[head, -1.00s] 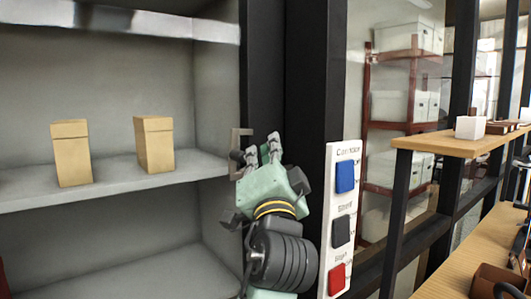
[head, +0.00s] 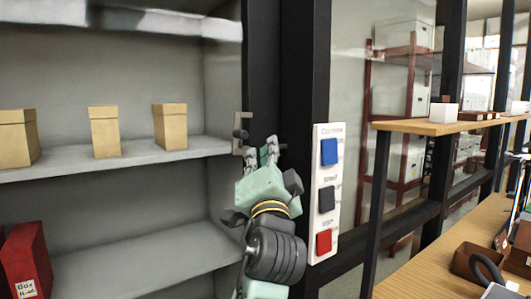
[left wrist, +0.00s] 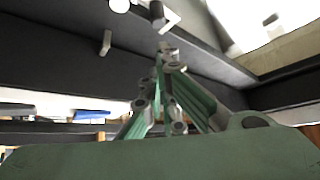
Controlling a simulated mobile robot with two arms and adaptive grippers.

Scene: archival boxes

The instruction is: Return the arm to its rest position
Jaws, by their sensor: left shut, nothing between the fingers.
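My left gripper (head: 262,152) is raised in the middle of the head view, green and grey, with its fingers pointing up. It is shut and empty. It stands in front of the dark shelf post, just right of a grey bracket (head: 240,132); I cannot tell whether they touch. In the left wrist view the shut fingers (left wrist: 170,62) point up toward dark frame bars, with nothing between them. My right gripper does not show.
A white panel (head: 328,262) with blue, black and red buttons is right of my left gripper. Tan boxes (head: 170,127) stand on the grey shelf (head: 120,168), a red box (head: 27,262) lower left. A wooden ledge (head: 410,127) and a cluttered counter (head: 405,275) are at right.

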